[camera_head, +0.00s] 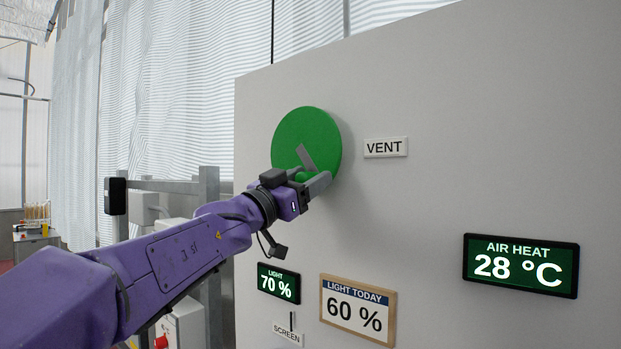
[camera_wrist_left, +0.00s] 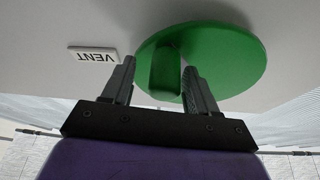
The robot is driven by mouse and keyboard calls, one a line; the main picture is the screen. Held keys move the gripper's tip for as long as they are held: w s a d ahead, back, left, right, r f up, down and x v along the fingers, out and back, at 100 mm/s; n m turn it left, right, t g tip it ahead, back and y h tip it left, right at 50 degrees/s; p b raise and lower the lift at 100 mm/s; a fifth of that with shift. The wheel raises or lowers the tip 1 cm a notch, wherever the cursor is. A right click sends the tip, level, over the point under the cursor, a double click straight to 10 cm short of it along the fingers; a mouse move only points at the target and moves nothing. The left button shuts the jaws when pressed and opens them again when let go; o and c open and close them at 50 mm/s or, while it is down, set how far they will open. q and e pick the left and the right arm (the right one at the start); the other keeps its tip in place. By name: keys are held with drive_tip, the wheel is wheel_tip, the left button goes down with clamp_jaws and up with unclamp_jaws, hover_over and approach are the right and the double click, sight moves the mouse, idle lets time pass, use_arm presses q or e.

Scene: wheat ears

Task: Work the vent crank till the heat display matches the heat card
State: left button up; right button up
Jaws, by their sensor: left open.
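The vent crank is a green disc (camera_head: 303,128) on the grey panel, left of the VENT label (camera_head: 385,147). It also shows in the left wrist view (camera_wrist_left: 235,55), where its green handle (camera_wrist_left: 165,70) stands out from the disc. My left gripper (camera_head: 312,172) is at the lower part of the disc. In the left wrist view its open fingers (camera_wrist_left: 158,85) stand on either side of the handle. The air heat display (camera_head: 520,266) reads 28 °C at the right. I see no heat card in either view. My right gripper is not in view.
Below the crank are a light display (camera_head: 279,283) reading 70 % and a framed light card (camera_head: 357,309) reading 60 %. A small screen lever (camera_head: 291,322) sits under the light display. Metal posts (camera_head: 209,186) stand left of the panel (camera_head: 480,130). The panel's upper right is clear.

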use_arm(q)
drive_tip(key=shift+w+a+f, duration=0.1)
drive_tip(key=shift+w+a, duration=0.1)
drive_tip(key=c, duration=0.8)
drive_tip(key=shift+d, duration=0.1)
clamp_jaws()
drive_tip(key=shift+w+f+m, duration=0.1)
drive_tip(key=shift+f+m, duration=0.1)
drive_tip(key=shift+m, duration=0.1)
